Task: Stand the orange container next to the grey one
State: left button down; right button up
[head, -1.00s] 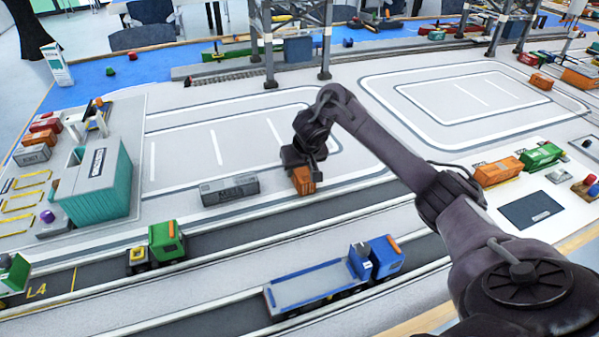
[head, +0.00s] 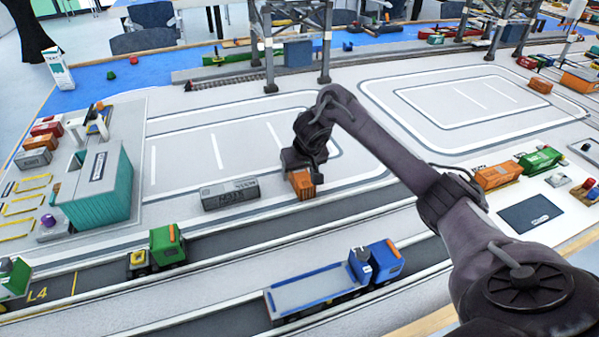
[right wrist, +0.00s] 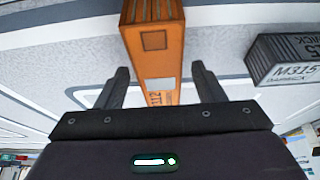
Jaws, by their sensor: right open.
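The orange container (head: 303,184) is on the pale yard surface near the middle of the head view, below my right gripper (head: 306,165). In the right wrist view the orange container (right wrist: 154,50) runs between the two fingers of my right gripper (right wrist: 160,84). The fingers are open, with a gap on each side of it. The grey container (head: 230,194) lies on the yard to the left of the orange one, with a clear gap. It also shows at the right of the right wrist view (right wrist: 285,60). My gripper hides part of the orange container. My left gripper is not in view.
A blue truck (head: 335,280) and a green vehicle (head: 163,246) are on the dark lanes in front. A teal building (head: 100,190) stands to the left. Crane legs (head: 326,45) rise behind. Another orange container (head: 497,175) is at the right. The yard behind the grey container is open.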

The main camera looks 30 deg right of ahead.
aim_at(302, 176)
jog(key=p+v, duration=0.2)
jog(key=v, duration=0.2)
jog(key=shift+w+d+r+p, duration=0.1)
jog(key=shift+w+r+p, duration=0.1)
jog(key=shift+p, duration=0.15)
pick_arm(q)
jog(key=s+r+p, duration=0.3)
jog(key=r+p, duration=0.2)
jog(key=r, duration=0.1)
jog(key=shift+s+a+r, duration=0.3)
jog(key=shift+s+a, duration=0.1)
pick_arm(e)
jog(key=v, duration=0.6)
jog(key=shift+s+r, duration=0.3)
jog(key=shift+s, duration=0.15)
